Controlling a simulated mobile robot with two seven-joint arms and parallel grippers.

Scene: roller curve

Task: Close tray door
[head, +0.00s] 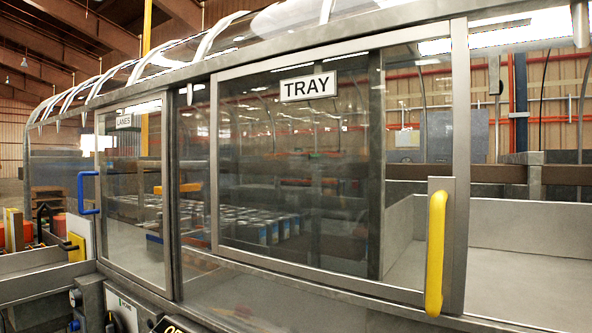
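The tray door (300,160) is a framed clear sliding panel with a white TRAY label (308,86) near its top. A tall yellow handle (436,253) stands upright on the door's right frame post. To the right of this post is a gap without a visible pane, and the light grey tray floor (520,265) shows through it. The far right end of the opening is outside the view. Neither of my grippers is in view, and nothing touches the yellow handle.
A LANES door (130,190) with a blue handle (88,193) stands to the left. Several cans (255,222) are behind the glass. A metal rail (330,292) runs below the doors, with control panels (125,312) at lower left. The space before the yellow handle looks clear.

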